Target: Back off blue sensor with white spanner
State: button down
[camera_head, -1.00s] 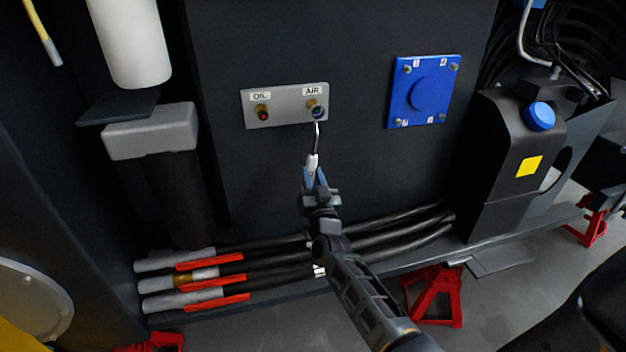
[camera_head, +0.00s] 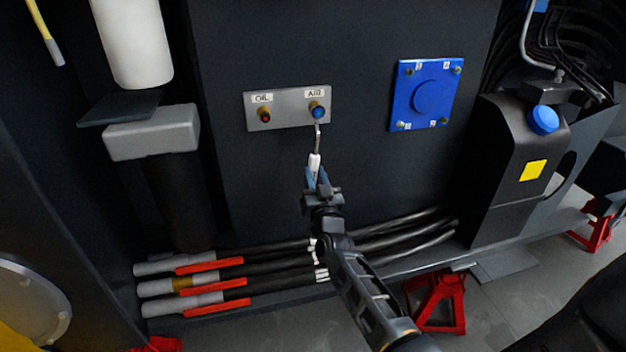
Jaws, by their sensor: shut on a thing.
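The blue sensor (camera_head: 318,113) sits in a brass fitting under the AIR label on the grey plate (camera_head: 285,121). My gripper (camera_head: 315,179) is shut on the white spanner (camera_head: 315,160), below the plate. The spanner points up and its metal head is at the lower side of the blue sensor. I cannot tell whether the head is seated around it or only beside it. A red sensor (camera_head: 265,118) sits under the OIL label on the left of the same plate.
A blue square cover (camera_head: 427,93) with corner bolts is to the right. A black tank (camera_head: 510,160) with a blue cap stands farther right. A white cylinder (camera_head: 131,40) is at upper left.

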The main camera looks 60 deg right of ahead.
jog(key=s+n+b, duration=0.1)
jog(key=b, duration=0.1)
jog(key=d+n+b, duration=0.1)
jog(key=b, duration=0.1)
jog(key=shift+s+d+f+t+y, duration=0.15)
jog(key=shift+s+d+t+y, duration=0.15)
jog(key=shift+s+t, duration=0.1)
jog(key=shift+s+d+n+b, duration=0.1)
jog(key=shift+n+b, duration=0.3)
jog(key=shift+b, duration=0.1)
jog(key=shift+s+d+r+n+t+y, duration=0.35)
jog(key=shift+s+d+n, duration=0.25)
jog(key=shift+n, duration=0.1)
jog(key=p, duration=0.3)
jog(key=shift+s+d+n, duration=0.3)
jog(key=shift+s+n, duration=0.05)
jog(key=shift+n, duration=0.05)
jog(key=shift+s+f+p, duration=0.1)
jog(key=shift+p, duration=0.25)
